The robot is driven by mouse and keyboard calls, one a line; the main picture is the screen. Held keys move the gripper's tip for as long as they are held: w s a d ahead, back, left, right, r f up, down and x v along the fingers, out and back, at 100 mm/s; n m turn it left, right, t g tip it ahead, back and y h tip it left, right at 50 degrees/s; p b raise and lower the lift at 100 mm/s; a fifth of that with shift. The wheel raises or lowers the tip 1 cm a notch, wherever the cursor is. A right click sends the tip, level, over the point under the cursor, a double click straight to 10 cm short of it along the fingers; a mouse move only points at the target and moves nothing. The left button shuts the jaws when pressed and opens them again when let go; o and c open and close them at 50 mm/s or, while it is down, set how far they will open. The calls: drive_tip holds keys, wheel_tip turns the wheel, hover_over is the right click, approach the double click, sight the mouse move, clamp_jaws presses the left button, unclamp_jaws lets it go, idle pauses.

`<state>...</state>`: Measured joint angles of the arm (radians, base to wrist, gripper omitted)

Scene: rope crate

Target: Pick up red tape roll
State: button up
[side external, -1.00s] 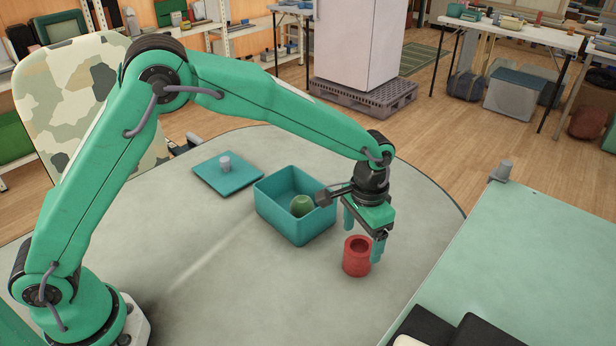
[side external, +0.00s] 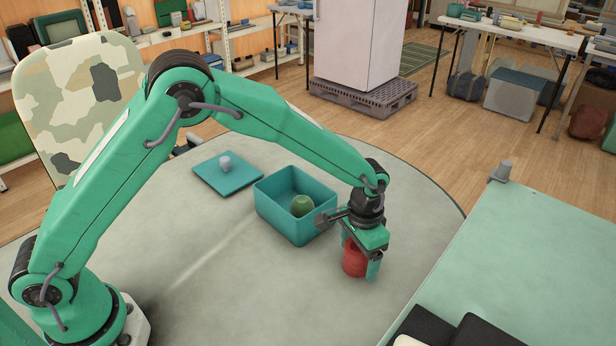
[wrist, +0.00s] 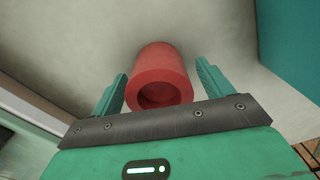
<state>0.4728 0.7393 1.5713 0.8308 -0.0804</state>
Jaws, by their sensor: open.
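The red tape roll (side external: 354,262) stands upright on the round grey table in the side view, partly hidden by my gripper. My gripper (side external: 358,268) is lowered over it, with one green finger on each side. In the wrist view the roll (wrist: 160,75) shows its hollow end between the two open fingers of my gripper (wrist: 163,82). A gap shows between the roll and each finger there, wider on the right side.
A teal lid (side external: 226,178) with a grey knob lies further left. A green-topped table (side external: 510,250) is at the right. The table's front middle is clear.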

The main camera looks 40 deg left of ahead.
idle(0.3)
drive_tip(key=c, duration=1.3)
drive_tip(key=shift+r, duration=0.15)
drive_tip(key=shift+r, duration=0.5)
drive_tip(key=r, duration=0.3)
drive_tip(key=shift+s+d+r, duration=0.15)
drive_tip(key=shift+s+d, duration=0.1)
drive_tip(key=s+d+r, duration=0.2)
drive_tip(key=s, duration=0.1)
drive_tip(key=s+d+r, duration=0.1)
drive_tip(key=s+r, duration=0.1)
drive_tip(key=s, duration=0.1)
drive_tip(key=s+d+r, duration=0.2)
drive_tip(key=s, duration=0.1)
drive_tip(key=shift+s+d+r, duration=0.2)
drive_tip(key=shift+d, duration=0.15)
